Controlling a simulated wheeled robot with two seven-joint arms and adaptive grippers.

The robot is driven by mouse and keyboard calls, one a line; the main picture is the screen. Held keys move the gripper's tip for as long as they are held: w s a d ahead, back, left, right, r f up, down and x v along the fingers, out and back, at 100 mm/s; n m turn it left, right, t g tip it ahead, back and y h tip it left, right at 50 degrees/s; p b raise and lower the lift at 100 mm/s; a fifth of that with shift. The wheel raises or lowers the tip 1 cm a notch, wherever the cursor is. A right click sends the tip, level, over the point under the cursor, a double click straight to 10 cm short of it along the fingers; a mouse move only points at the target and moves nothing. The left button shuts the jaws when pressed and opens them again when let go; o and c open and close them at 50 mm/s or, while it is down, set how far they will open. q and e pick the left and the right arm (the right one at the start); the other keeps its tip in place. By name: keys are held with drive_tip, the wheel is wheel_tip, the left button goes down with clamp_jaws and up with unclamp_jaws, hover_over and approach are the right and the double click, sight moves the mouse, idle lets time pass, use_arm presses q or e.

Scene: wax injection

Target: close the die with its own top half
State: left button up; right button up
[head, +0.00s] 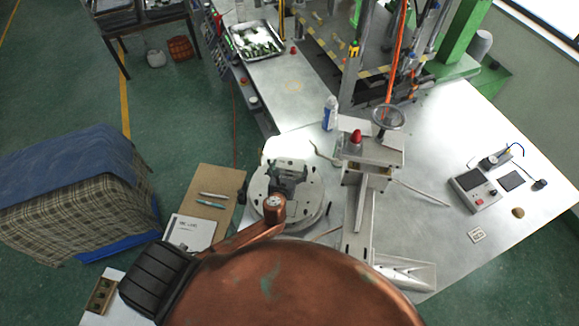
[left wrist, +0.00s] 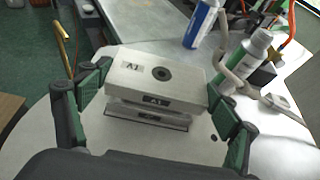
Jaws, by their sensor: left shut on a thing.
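In the left wrist view a pale grey die top half (left wrist: 158,75), with a dark round hole and an A1 label, lies between the fingers of my left gripper (left wrist: 158,88). The gripper is shut on it, a finger at each side. Directly under it is the lower half (left wrist: 148,120) of the die, also labelled. The two look roughly lined up; I cannot tell whether they touch all round. In the head view my left gripper (head: 288,172) is a dark shape over the round plate (head: 312,195), largely hiding the die. My right gripper is not in view.
A press stand with a handwheel (head: 389,117) is right of the round plate. A white and blue bottle (head: 330,113) stands behind it, and it also shows in the wrist view (left wrist: 200,24). A control box (head: 474,190) is at the right; the metal table (head: 440,135) between is mostly clear.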

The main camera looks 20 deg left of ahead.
use_arm(q)
drive_tip(key=shift+r+p, duration=0.1)
drive_tip(key=shift+p, duration=0.2)
drive_tip(key=shift+f+b, duration=0.7)
drive_tip(key=shift+f, duration=0.3)
idle(0.4)
drive_tip(key=o, duration=1.2)
drive_tip(key=shift+o, duration=0.9)
drive_tip(key=shift+f, duration=0.1)
drive_tip(key=shift+s, duration=0.1)
drive_tip(key=v, duration=1.2)
